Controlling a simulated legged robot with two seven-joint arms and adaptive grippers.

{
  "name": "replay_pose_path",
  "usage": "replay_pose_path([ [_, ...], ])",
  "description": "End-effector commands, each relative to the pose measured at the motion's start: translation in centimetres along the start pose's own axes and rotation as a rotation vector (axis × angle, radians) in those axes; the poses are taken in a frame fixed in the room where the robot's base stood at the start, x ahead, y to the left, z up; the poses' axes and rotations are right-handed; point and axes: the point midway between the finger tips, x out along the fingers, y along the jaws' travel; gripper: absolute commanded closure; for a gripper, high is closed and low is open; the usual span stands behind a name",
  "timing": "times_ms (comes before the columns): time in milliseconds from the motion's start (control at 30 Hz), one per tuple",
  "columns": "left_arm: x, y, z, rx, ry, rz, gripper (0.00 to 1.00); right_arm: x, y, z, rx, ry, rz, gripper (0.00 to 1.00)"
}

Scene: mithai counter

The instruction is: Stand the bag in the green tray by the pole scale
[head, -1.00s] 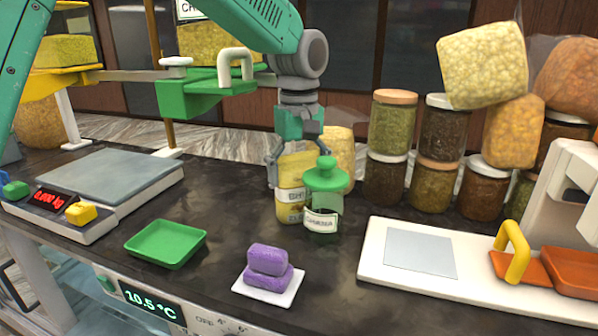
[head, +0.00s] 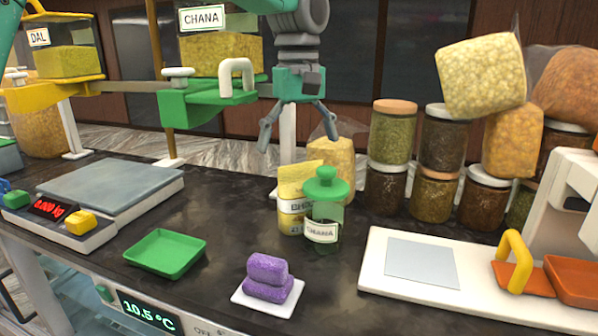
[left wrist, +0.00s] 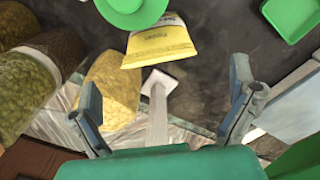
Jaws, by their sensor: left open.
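The yellow bag (head: 291,212) with a white label stands upright on the dark counter, partly behind a green-lidded jar labelled CHANA (head: 323,215). A small green tray (head: 165,252) lies empty on the counter to the left. The pole scale's green arm and pan (head: 205,105) stand behind it. My left gripper (head: 299,138) is open and empty, raised above and behind the bag. In the left wrist view the bag (left wrist: 160,45) lies beyond my spread fingers (left wrist: 165,85), clear of them. My right gripper is not in view.
Purple blocks (head: 268,278) sit on a white plate in front. A flat weighing scale (head: 110,185) is at left. A clear bag of yellow snacks (head: 330,165) stands behind the bag, with stacked jars (head: 392,135) to the right. The counter between tray and bag is clear.

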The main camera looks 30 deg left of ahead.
Motion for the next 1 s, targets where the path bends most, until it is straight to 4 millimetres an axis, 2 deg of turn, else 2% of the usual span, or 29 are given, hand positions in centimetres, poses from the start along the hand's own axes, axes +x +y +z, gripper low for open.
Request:
replay_pose_path([
  [100,-2.1,0.1,-0.1,0.0,0.003,0.002,0.0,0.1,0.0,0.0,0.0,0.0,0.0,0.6],
  [200,-3.2,0.0,-0.1,0.0,0.001,0.001,0.0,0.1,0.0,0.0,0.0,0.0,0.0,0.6],
  [333,-4.0,0.0,-0.1,0.027,0.0,0.0,0.0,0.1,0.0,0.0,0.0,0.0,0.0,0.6],
  [433,-4.2,-0.1,0.0,0.143,0.004,-0.003,0.0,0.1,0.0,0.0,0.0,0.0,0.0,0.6],
  [767,-5.2,0.0,0.6,0.9,0.026,-0.025,0.0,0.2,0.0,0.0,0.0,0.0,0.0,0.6],
  [1000,-6.1,0.0,1.2,1.549,0.038,-0.061,0.0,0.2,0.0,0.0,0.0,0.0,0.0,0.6],
])
